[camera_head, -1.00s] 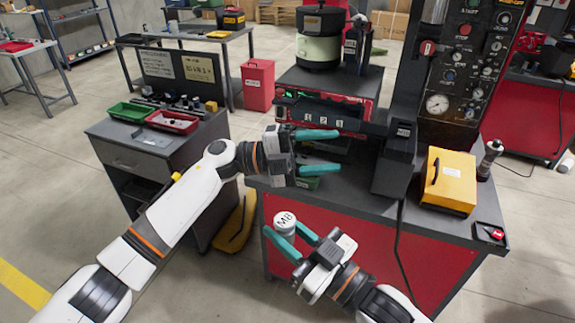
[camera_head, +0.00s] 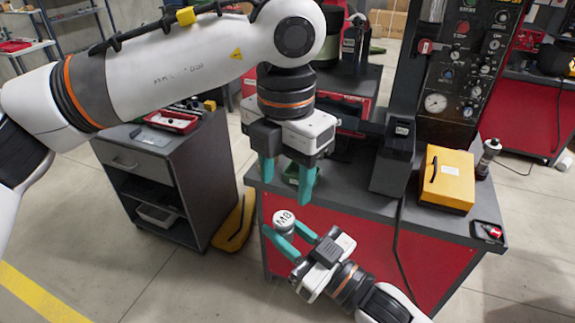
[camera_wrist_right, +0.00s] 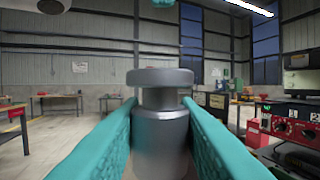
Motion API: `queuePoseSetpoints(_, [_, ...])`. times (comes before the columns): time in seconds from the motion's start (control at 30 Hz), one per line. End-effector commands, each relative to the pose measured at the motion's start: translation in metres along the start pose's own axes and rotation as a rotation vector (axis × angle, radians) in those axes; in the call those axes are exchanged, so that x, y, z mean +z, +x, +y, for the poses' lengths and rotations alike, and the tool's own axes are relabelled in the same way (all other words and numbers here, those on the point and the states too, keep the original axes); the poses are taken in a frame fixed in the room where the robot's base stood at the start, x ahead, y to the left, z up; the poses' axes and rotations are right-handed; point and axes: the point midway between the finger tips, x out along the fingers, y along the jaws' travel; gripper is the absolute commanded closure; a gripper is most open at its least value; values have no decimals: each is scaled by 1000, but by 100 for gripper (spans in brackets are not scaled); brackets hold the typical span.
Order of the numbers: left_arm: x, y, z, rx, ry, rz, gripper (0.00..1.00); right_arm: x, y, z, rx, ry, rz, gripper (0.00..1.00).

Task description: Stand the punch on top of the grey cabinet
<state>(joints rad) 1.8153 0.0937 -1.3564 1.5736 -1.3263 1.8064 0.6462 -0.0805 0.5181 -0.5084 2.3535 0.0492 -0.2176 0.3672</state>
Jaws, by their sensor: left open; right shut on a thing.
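The punch is a grey metal cylinder with a flanged head and a white top marked "M8" in the head view (camera_head: 284,218); it shows upright between the fingers in the right wrist view (camera_wrist_right: 160,135). My right gripper (camera_head: 286,232) is shut on it, in front of the red bench. My left gripper (camera_head: 286,185) is open and empty, fingers pointing down, above and beyond the punch in the picture. The grey cabinet (camera_head: 142,162) stands to the left, with a drawer and open shelves.
A red tray (camera_head: 172,121) lies on the cabinet top. A yellow item (camera_head: 234,224) stands between cabinet and bench.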

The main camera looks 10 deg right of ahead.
Motion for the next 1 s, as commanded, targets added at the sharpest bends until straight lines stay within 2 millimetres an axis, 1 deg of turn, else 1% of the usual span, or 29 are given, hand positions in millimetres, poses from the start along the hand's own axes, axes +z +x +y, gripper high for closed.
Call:
queuePoseSetpoints(0.03, [1,9,0,3,1,-4,45,1,0,0,0,0,-3,100])
queuePoseSetpoints(0.3, [0,62,1,7,1,-3,45,1,0,0,0,0,-3,100])
queuePoseSetpoints(0.5, [0,91,1,6,0,-2,45,1,0,0,0,0,-3,100])
queuePoseSetpoints(0.7, [0,104,2,6,1,0,45,1,0,0,0,0,-3,100])
queuePoseSetpoints(0.97, [0,106,2,6,1,0,45,1,0,0,0,0,-3,100])
queuePoseSetpoints(1.0, [0,106,2,6,1,0,47,1,0,0,0,0,-3,100])
